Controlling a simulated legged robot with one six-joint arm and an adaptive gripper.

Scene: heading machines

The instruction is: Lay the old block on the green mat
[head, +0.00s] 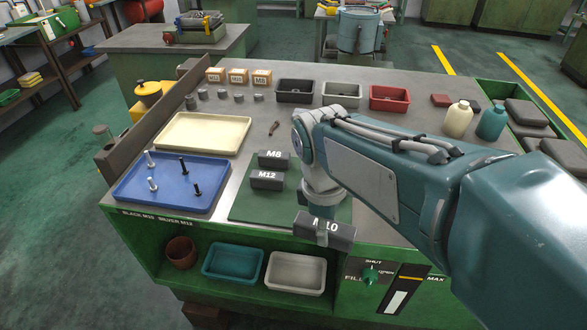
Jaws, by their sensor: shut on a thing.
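A dark grey block marked M10 (325,228) is in my gripper (322,213), above the front edge of the workbench. The arm comes in from the right and the gripper points down. The fingers are mostly hidden behind the block and wrist. The green mat (248,206) lies on the bench behind and left of the held block, partly covered by my arm. Two like blocks, M12 (267,180) and M8 (273,159), stand at the mat's left back part. I cannot tell which block is called old.
A blue tray (172,187) with several bolts and a cream tray (203,132) lie left. Black (295,91), white (342,93) and red (389,97) bins stand at the back. Two bottles (458,117) stand right. Bare mat shows left of the gripper.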

